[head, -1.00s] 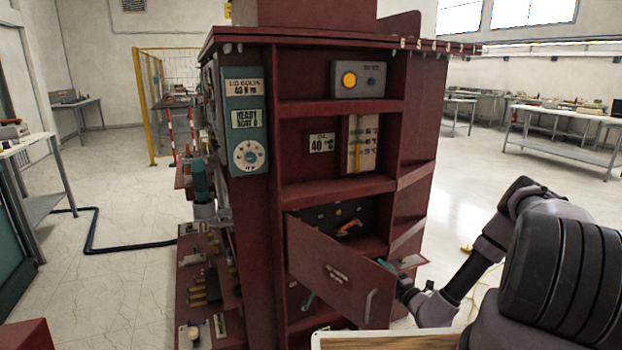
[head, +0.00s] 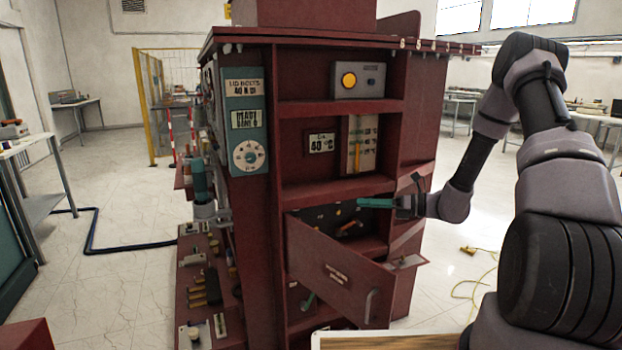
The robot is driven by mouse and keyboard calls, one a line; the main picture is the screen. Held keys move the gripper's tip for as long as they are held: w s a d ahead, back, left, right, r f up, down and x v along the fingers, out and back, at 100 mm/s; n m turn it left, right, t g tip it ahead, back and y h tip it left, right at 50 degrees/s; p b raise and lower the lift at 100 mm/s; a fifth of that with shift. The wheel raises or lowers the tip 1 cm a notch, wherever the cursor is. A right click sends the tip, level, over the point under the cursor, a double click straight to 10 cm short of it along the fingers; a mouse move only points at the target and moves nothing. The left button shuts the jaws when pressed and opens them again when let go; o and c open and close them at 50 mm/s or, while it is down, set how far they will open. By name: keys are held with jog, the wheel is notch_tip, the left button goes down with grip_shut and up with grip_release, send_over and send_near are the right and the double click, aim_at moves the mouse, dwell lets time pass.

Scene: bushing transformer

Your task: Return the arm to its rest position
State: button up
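The door panel hangs open before a dark compartment (head: 325,216) with small items inside. A small ledge (head: 405,263) juts out at the cabinet's right. A yellow cable (head: 475,290) lies on the floor at right. The left floor (head: 110,280) is largely open.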

jog(key=s+r+n+g+h, duration=0.5)
jog(key=s+r+n+h, duration=0.2)
jog(key=s+r+n, duration=0.8)
jog(key=s+d+r+n+t+h, duration=0.3)
jog(key=s+d+r+n, duration=0.1)
jog(key=s+r, duration=0.2)
jog(key=s+d+r+n+t+h, duration=0.4)
jog(key=s+r+n, duration=0.1)
jog(key=r, duration=0.3)
jog(key=shift+s+d+r, duration=0.15)
jog(key=shift+s+r, duration=0.05)
jog(key=shift+s, duration=0.35)
